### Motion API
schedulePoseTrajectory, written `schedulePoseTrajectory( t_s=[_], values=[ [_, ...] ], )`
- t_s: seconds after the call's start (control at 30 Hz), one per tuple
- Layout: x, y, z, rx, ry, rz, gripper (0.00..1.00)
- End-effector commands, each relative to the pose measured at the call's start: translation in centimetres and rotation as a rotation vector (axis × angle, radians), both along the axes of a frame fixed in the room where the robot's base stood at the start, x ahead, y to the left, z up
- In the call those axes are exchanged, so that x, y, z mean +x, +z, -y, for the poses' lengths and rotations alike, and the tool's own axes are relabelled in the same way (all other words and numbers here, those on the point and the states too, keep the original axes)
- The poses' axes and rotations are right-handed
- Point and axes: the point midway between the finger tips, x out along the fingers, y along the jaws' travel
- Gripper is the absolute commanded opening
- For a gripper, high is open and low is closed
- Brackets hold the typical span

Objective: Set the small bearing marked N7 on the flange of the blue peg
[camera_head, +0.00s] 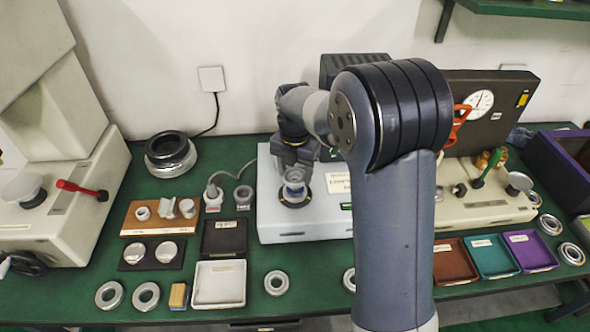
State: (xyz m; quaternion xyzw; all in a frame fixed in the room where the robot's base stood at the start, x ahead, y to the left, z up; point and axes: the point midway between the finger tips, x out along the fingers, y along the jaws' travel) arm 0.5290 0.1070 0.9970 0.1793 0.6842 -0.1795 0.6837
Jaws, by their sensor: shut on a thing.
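My gripper (294,167) points down over the pale machine base left of centre. It is shut on a small silvery ring (293,176), taken to be the bearing; no N7 mark can be read at this size. The blue peg (295,189) shows directly below the ring, standing on a dark round base (295,202). The ring appears at or just above the top of the peg; I cannot tell whether it is around it or touching it. The fingers and arm partly hide the ring, and the peg's flange is not clear.
The pale machine base (275,226) bears a label. Loose bearing rings (277,283) lie along the green table (340,302). A white tray (219,301), a dark tray and a wooden block with rings stand left; brown, teal and purple trays stand right. My arm hides the centre right.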

Motion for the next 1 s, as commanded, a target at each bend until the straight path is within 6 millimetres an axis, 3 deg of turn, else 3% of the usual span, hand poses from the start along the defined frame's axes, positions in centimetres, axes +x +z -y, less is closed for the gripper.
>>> schedulePoseTrajectory(
  t_s=[1.0],
  values=[
    [0.0,-2.6,0.0,0.0,0.0,0.001,0.25]
  ],
)
